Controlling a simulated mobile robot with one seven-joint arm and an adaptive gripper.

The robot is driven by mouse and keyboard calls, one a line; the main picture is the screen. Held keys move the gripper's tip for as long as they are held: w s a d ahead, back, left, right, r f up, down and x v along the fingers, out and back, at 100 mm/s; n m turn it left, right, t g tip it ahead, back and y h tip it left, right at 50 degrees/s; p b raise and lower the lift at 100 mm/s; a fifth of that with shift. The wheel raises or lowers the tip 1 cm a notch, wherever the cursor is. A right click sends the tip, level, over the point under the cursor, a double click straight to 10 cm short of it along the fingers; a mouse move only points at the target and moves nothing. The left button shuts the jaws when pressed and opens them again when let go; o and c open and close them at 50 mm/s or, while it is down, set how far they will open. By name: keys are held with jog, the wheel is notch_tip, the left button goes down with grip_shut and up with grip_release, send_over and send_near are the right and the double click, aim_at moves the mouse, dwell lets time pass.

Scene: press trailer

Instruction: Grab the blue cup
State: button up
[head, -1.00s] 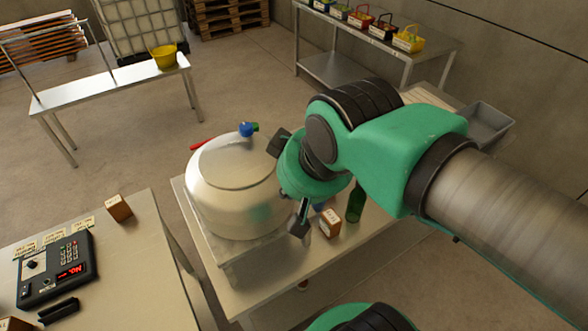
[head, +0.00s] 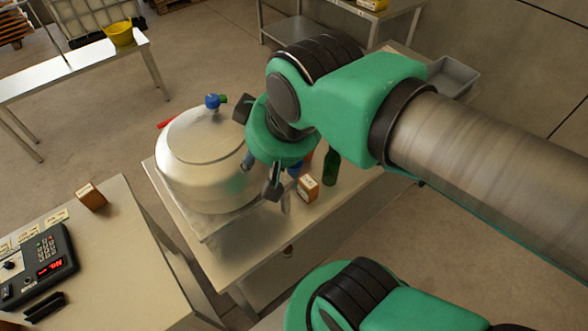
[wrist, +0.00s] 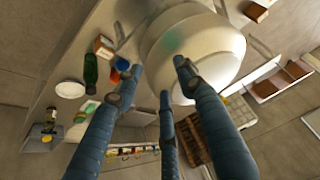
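A small blue object (head: 295,171), likely the blue cup, shows partly behind my gripper, beside a small brown-and-white box (head: 307,189). In the wrist view a small blue shape (wrist: 122,65) shows beside the same box, near my left finger; its full form is too small to tell. My gripper (head: 262,174) is over the table, in front of the right side of a large pale rounded vessel (head: 190,165). In the wrist view my gripper (wrist: 158,82) has its blue fingers spread apart with nothing between them, in front of the vessel.
A green bottle (head: 331,168) stands right of the box; a red item (wrist: 114,77) shows near the blue shape. The vessel has a blue knob (head: 212,101) on top. A desk with a control panel (head: 38,262) is at lower left, a grey tray (head: 455,77) at right.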

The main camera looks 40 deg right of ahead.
jog(key=o, duration=0.7)
jog(key=w+d+r+g+p, duration=0.1)
jog(key=w+d+r+g, duration=0.1)
jog(key=w+d+r, duration=0.35)
jog(key=w+d+n+g+p, duration=0.2)
jog(key=w+d+g, duration=0.2)
jog(key=w+d, duration=1)
jog(key=f, duration=0.9)
jog(key=s+d+f, duration=0.1)
jog(key=f, duration=1.7)
jog(key=shift+s+d+f, duration=0.25)
jog(key=shift+s+d, duration=0.1)
jog(key=shift+s, duration=0.05)
